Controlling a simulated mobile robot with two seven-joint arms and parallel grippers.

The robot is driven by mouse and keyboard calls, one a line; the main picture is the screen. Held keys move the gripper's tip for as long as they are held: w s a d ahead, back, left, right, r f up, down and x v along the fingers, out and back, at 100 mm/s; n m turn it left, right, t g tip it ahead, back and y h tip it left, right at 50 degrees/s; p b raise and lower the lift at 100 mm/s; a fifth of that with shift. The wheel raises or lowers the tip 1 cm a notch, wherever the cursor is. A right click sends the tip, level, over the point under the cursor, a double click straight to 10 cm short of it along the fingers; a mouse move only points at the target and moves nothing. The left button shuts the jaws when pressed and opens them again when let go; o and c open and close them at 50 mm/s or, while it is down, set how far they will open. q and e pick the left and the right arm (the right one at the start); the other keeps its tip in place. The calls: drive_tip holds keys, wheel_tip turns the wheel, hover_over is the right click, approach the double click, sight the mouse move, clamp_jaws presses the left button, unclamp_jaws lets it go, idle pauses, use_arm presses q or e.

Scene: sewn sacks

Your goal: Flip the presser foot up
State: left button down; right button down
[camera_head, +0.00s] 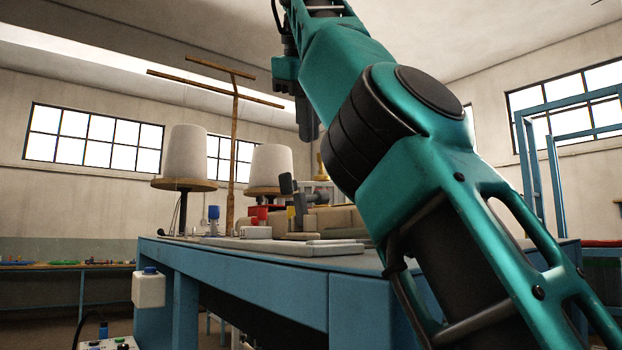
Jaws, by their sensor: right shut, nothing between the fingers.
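My right arm crosses the view from the lower right to the top and covers much of the scene. My right gripper (308,132) hangs fingers down near the top middle, partly behind the arm. It is shut and empty, above the sewing machine and apart from it in the picture. The sewing machine (328,219) is a low beige body on the blue table, with dark and red parts at its left; its right part is hidden by my arm. The presser foot cannot be made out at this size. My left gripper is out of view.
The blue table (262,266) carries the machine. Two white thread cones (187,153) (272,167) stand behind on wooden discs, beside a brown thread stand (233,150). A white box (149,288) hangs at the table's left end. A blue frame (525,165) stands at the right.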

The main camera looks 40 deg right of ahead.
sight(312, 196)
drive_tip(key=shift+x, duration=4.8)
drive_tip(key=shift+s+a+f, duration=0.1)
drive_tip(key=shift+a, duration=0.05)
